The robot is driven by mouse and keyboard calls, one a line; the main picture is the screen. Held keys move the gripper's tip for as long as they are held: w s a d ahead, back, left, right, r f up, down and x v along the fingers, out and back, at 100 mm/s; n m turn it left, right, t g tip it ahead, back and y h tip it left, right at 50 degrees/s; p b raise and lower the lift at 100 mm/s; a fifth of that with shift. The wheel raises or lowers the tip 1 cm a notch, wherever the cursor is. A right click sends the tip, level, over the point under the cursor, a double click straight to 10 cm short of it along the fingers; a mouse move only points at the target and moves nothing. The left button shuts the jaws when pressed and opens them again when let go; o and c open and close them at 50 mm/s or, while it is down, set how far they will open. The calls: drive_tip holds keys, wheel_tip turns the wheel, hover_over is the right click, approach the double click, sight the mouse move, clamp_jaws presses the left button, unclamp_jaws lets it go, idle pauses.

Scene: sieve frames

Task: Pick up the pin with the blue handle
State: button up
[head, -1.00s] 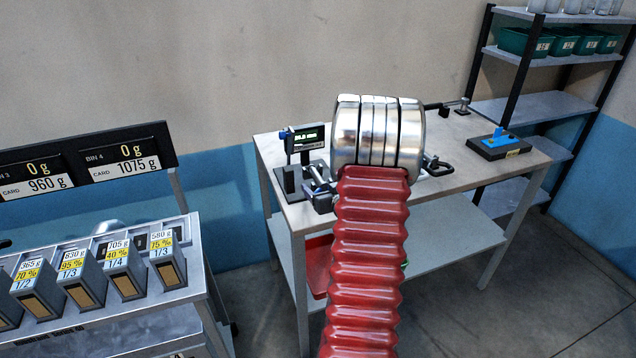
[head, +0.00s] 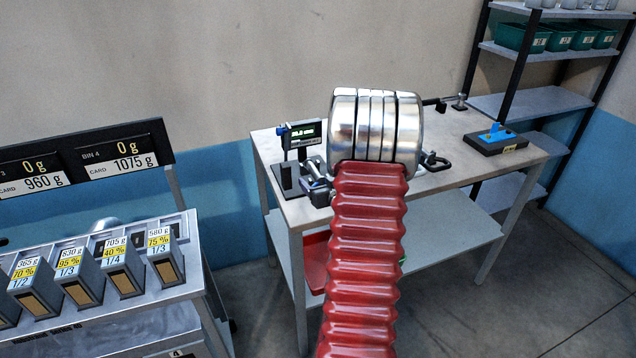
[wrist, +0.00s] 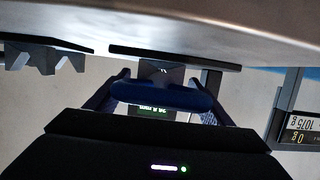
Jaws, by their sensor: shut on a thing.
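In the wrist view, a dark blue, rounded handle (wrist: 165,97) lies crosswise between the two dark fingers of my gripper (wrist: 165,90). I take it for the handle of the pin; its shaft does not show clearly. My gripper is shut on it. In the head view, my silver wrist and red arm hide the gripper and the pin, over the left part of the grey table (head: 440,200).
A dark block with a bright blue piece (head: 496,133) lies at the right. A row of labelled bins (head: 120,275) stands left. A shelf rack (head: 520,100) is at the back right.

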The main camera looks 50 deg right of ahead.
sight(320, 177)
wheel_tip(320, 177, up, 10)
drive_tip(key=shift+f, duration=0.2)
drive_tip(key=shift+s, duration=0.1)
idle(0.8)
